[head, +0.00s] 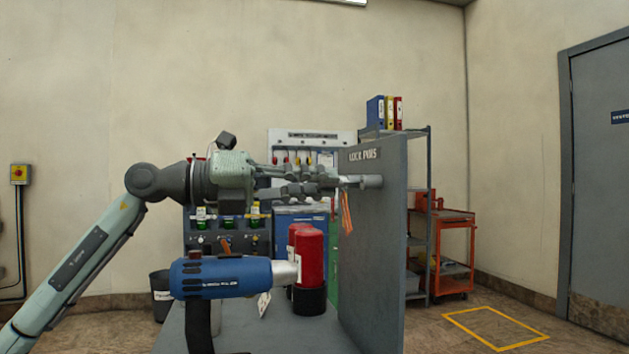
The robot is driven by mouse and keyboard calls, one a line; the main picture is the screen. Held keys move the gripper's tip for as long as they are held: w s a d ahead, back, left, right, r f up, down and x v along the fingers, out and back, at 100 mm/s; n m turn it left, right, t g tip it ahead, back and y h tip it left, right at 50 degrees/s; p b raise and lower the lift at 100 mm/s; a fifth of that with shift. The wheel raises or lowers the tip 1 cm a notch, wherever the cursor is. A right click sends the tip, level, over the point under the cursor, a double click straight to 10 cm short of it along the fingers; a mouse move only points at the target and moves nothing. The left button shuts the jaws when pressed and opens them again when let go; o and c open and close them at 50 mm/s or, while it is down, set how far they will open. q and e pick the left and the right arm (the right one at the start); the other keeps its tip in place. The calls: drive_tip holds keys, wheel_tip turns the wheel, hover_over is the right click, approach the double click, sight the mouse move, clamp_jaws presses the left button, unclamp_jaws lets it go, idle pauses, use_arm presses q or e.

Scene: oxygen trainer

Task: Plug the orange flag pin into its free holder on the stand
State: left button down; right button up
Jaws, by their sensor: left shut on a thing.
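The grey upright stand (377,255), labelled "LOCK PINS", is seen nearly edge-on right of centre. A short grey cylindrical holder (373,182) sticks out from its left face. My left gripper (329,183) reaches in from the left, level with this holder, and is shut on the pin (350,181). The pin lies roughly horizontal and points at the holder. Its orange flag (346,212) hangs below. The pin's end lines up with the holder in this view; I cannot tell whether it is inside. Other holders on the stand are hidden. My right gripper is not in view.
Below my left arm, a blue cylindrical device (228,277) and red cylinders (309,258) with a black base stand on the grey table (178,335). A shelf with binders (376,112) and an orange cart (452,250) are behind. Floor at right is clear.

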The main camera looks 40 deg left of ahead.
sight(341, 182)
use_arm(q)
drive_tip(key=shift+p+x, duration=1.55)
drive_tip(key=shift+x, duration=0.1)
drive_tip(key=c, duration=1.4)
unclamp_jaws()
drive_tip(key=shift+c, duration=0.2)
drive_tip(key=shift+s, duration=0.1)
drive_tip(key=v, duration=1.2)
